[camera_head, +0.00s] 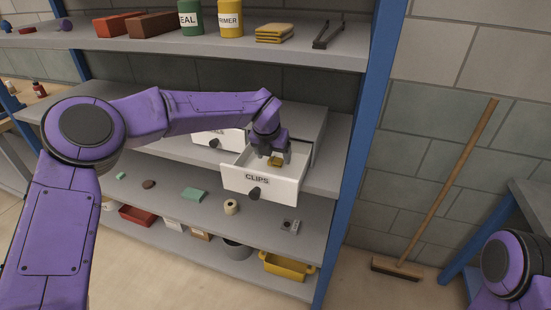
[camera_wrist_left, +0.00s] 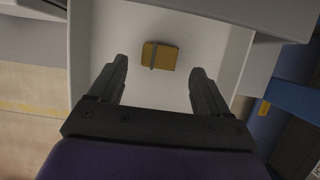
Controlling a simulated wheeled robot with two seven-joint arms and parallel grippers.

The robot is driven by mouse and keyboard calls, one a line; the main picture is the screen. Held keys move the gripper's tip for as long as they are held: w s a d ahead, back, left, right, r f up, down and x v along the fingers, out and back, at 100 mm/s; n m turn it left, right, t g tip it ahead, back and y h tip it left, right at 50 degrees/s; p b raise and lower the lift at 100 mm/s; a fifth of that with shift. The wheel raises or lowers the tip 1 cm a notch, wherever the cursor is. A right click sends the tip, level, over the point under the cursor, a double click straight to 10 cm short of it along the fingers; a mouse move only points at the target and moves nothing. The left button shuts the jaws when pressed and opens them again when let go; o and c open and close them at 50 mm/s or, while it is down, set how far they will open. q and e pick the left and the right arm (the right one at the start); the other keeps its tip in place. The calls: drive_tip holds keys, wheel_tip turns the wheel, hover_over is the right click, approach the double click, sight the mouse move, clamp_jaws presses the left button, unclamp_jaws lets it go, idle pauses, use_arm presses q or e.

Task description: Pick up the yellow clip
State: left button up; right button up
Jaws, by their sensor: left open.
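The yellow clip (camera_wrist_left: 160,55) lies flat on the white floor of an open drawer. In the head view the clip (camera_head: 276,161) shows small, inside the drawer marked CLIPS (camera_head: 258,183). My left gripper (camera_head: 273,155) is over the drawer's opening, pointing down. In the left wrist view its two fingers (camera_wrist_left: 160,80) are apart with nothing between them, and the clip shows beyond the fingertips, roughly centred between them. The height of the fingertips above the clip is hard to tell. My right gripper is out of view; only part of my right arm shows at the lower right.
The drawer's side walls (camera_wrist_left: 229,80) stand close around the fingers. A second drawer (camera_head: 215,140) is left of it. An upper shelf (camera_head: 200,48) with cans and bricks runs above. A blue post (camera_head: 365,120) is to the right. Small items, including a tape roll (camera_head: 231,207), lie below.

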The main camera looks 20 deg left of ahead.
sight(275, 160)
use_arm(q)
drive_tip(key=x, duration=0.3)
drive_tip(key=shift+w+a, duration=0.1)
drive_tip(key=shift+w, duration=0.05)
drive_tip(key=shift+r, duration=0.1)
drive_tip(key=shift+c, duration=0.3)
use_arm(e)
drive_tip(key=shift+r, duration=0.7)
use_arm(q)
drive_tip(key=c, duration=1.1)
drive_tip(key=shift+o, duration=0.2)
drive_tip(key=shift+r, duration=0.1)
